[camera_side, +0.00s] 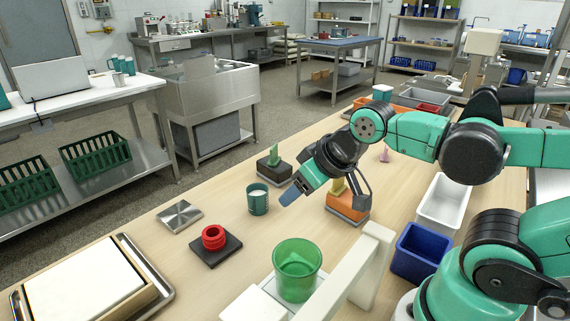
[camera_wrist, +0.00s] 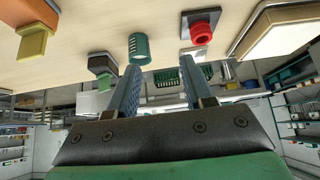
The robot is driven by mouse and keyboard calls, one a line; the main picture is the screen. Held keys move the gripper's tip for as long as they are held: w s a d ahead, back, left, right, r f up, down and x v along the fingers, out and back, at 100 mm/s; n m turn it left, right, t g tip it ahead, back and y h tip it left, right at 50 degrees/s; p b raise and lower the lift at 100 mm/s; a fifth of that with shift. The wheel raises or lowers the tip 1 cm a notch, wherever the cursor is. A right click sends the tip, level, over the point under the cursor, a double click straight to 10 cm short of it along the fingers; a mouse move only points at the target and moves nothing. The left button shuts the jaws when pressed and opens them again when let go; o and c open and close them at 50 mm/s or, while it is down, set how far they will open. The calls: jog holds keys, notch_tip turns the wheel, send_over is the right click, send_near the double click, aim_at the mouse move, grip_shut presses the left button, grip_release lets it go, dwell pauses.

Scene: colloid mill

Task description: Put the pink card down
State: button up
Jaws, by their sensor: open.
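A small pink piece (camera_side: 384,154), which looks like the pink card, shows on the table behind my forearm in the side view. It looks upright and narrow at the top; its base is partly hard to make out. It does not show in the wrist view. My gripper (camera_side: 291,194) hangs over the table left of the orange block, tilted down and to the left, well apart from the pink piece. In the wrist view my gripper (camera_wrist: 160,88) has its two blue fingers spread with nothing between them.
A teal cup (camera_side: 258,199) stands close left of my fingers. A dark block with a green piece (camera_side: 274,157), an orange block (camera_side: 347,210) with a yellow piece, a red ring stack (camera_side: 213,237), a green beaker (camera_side: 297,270), and white (camera_side: 443,203) and blue (camera_side: 420,250) bins surround it.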

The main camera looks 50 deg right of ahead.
jog(key=w+d+r+m+h, duration=0.2)
jog(key=w+d+m+h, duration=0.15)
jog(key=w+d, duration=0.45)
jog(key=m+g+h, duration=0.2)
jog(key=m+h, duration=0.1)
jog(key=m, duration=0.4)
send_over(386, 149)
jog(key=w+a, duration=0.5)
jog(key=a, duration=0.7)
notch_tip(386, 149, down, 5)
jog(key=s+d+f+m, duration=0.1)
jog(key=d+f, duration=0.1)
jog(key=d, duration=0.1)
jog(key=s+d+f+m+g+h, duration=0.1)
jog(key=s+d+f, duration=0.1)
jog(key=d, duration=0.1)
jog(key=s+d+f+m, duration=0.1)
jog(key=s+d+f, duration=0.1)
jog(key=d, duration=0.2)
jog(key=shift+s+d+h, duration=0.1)
jog(key=shift+s+h, duration=0.15)
jog(key=shift+h, duration=0.1)
jog(key=shift+s+d+f+g, duration=0.15)
jog(key=shift+d+f+g, duration=0.15)
jog(key=shift+d+f, duration=0.15)
jog(key=shift+x, duration=2.45)
grip_shut()
